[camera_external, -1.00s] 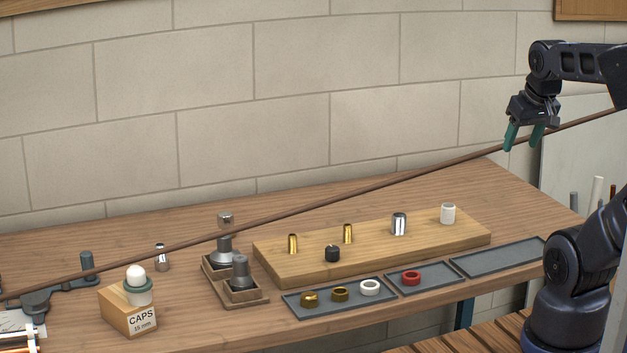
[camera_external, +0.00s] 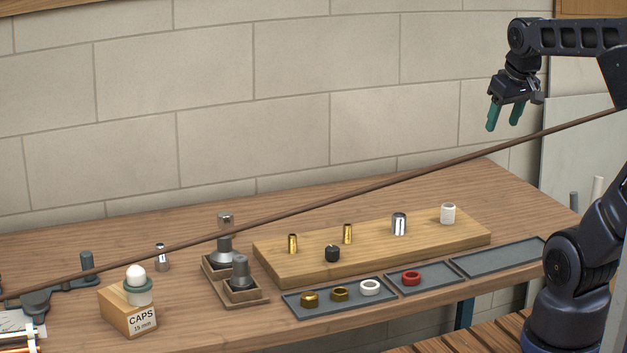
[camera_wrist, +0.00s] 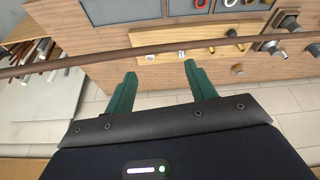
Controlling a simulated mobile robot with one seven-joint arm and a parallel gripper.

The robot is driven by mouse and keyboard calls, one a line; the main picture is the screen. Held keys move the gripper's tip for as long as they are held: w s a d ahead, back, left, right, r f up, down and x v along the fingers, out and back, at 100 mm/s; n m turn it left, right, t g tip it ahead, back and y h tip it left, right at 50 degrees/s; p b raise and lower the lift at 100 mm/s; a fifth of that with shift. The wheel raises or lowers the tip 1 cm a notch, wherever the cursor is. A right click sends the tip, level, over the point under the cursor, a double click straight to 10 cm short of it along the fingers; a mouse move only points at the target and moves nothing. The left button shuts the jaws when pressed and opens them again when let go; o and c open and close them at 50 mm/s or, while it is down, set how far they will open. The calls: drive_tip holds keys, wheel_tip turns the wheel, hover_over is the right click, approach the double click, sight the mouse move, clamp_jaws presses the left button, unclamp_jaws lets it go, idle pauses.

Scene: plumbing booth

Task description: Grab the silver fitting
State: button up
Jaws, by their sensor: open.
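A shiny silver cylindrical fitting (camera_external: 399,223) stands upright on the raised wooden board (camera_external: 300,268), between a brass fitting (camera_external: 347,234) and a white one (camera_external: 447,213). It also appears small in the wrist view (camera_wrist: 181,54). Another small silver piece (camera_external: 162,257) stands on the bench at the left; I cannot tell which of the two the task names. My gripper (camera_external: 503,125) is open and empty, high above the right end of the bench. In the wrist view its green fingers (camera_wrist: 160,70) are spread, with nothing between them.
A long brown pipe (camera_external: 330,198) crosses diagonally above the bench, below my gripper. Shallow grey trays (camera_external: 500,258) lie along the front, some holding rings. A wooden holder with metal parts (camera_external: 234,280) and a caps box (camera_external: 128,313) stand left.

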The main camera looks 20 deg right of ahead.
drive_tip(key=w+a+r+n+g, duration=0.1)
drive_tip(key=w+a+r+n, duration=0.2)
drive_tip(key=w+a, duration=0.45)
drive_tip(key=w+a+r+n, duration=0.2)
drive_tip(key=w+a, duration=0.2)
drive_tip(key=w, duration=0.7)
drive_tip(key=w+a+f+n+g, duration=0.1)
drive_tip(key=w+a+n, duration=0.1)
drive_tip(key=w+a, duration=0.55)
drive_tip(key=w+a+f+n, duration=0.25)
drive_tip(key=w+a, duration=0.35)
drive_tip(key=a, duration=0.3)
drive_tip(key=n+g, duration=0.2)
drive_tip(key=n, duration=0.7)
hover_over(156, 246)
drive_tip(key=f, duration=2.6)
drive_tip(key=shift+w+d+f, duration=0.15)
drive_tip(key=shift+d+f, duration=0.05)
drive_tip(key=shift+f, duration=0.15)
drive_tip(key=shift+a+f+n, duration=0.2)
drive_tip(key=shift+f+n, duration=0.05)
drive_tip(key=shift+f, duration=0.25)
wheel_tip(156, 246, down, 10)
drive_tip(key=shift+d+f, duration=0.1)
drive_tip(key=c, duration=1.1)
